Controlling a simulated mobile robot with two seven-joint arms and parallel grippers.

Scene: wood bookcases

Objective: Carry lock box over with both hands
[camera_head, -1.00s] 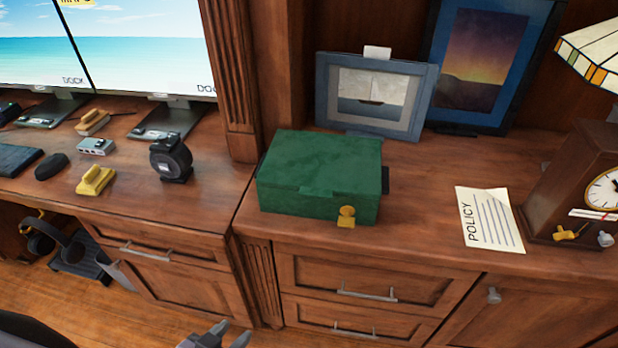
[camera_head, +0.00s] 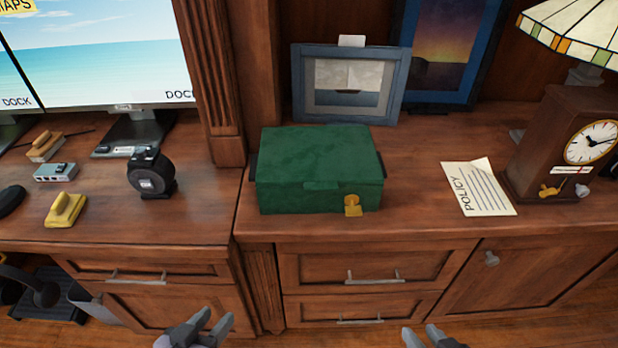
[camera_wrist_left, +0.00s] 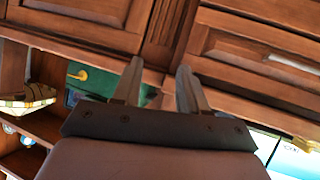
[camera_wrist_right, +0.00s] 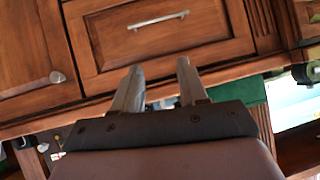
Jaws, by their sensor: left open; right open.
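The lock box (camera_head: 318,172) is a closed green box with a gold latch (camera_head: 353,205) on its front. It sits on the wooden counter near its front edge, with dark handles on its left and right sides. Parts of it show in the left wrist view (camera_wrist_left: 82,88) and in the right wrist view (camera_wrist_right: 252,90). My left gripper (camera_head: 215,325) is open and empty, low in front of the drawers, left of the box. My right gripper (camera_head: 421,337) is open and empty, lower right of the box. Neither gripper touches the box.
A blue picture frame (camera_head: 388,88) stands behind the box. A policy sheet (camera_head: 480,188), a wooden clock (camera_head: 560,145) and a glass-shade lamp (camera_head: 570,30) are to the right. A black tape dispenser (camera_head: 150,172) and yellow stapler-like object (camera_head: 66,210) are left. Counter is clear between box and sheet.

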